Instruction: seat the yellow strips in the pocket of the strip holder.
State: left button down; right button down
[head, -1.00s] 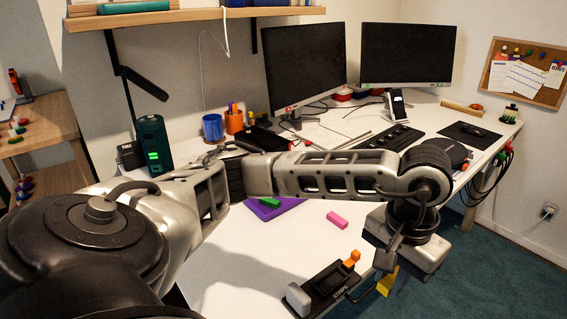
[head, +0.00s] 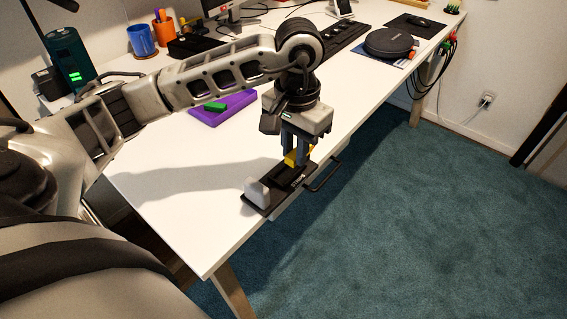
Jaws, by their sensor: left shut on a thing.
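The strip holder (head: 270,203) is a dark tray with a pale grey block at its near left end. It lies near the desk's right edge. My left gripper (head: 296,162) points down over the far part of the holder, shut on the yellow strips (head: 290,158). The strips show only in part between the dark fingers. Their lower end and the pocket are largely hidden, so I cannot tell whether they touch or enter the holder. My right gripper is not in view.
A dark looped handle or bar (head: 325,178) sticks out past the desk edge beside the holder. A green block (head: 214,106) lies on a purple mat (head: 237,107). A round black case (head: 389,42) lies farther back. The white desk (head: 190,190) is clear left of the holder.

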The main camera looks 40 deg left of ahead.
aim_at(283, 178)
pick_arm(q)
jog(key=shift+s+a+f, duration=0.1)
jog(key=shift+a+f, duration=0.8)
jog(key=shift+f, duration=0.15)
jog(key=f, duration=0.3)
jog(key=shift+a+f, duration=0.15)
jog(key=shift+a, duration=0.1)
jog(key=shift+s+f, duration=0.15)
jog(key=shift+f, duration=0.05)
jog(key=shift+f, duration=0.1)
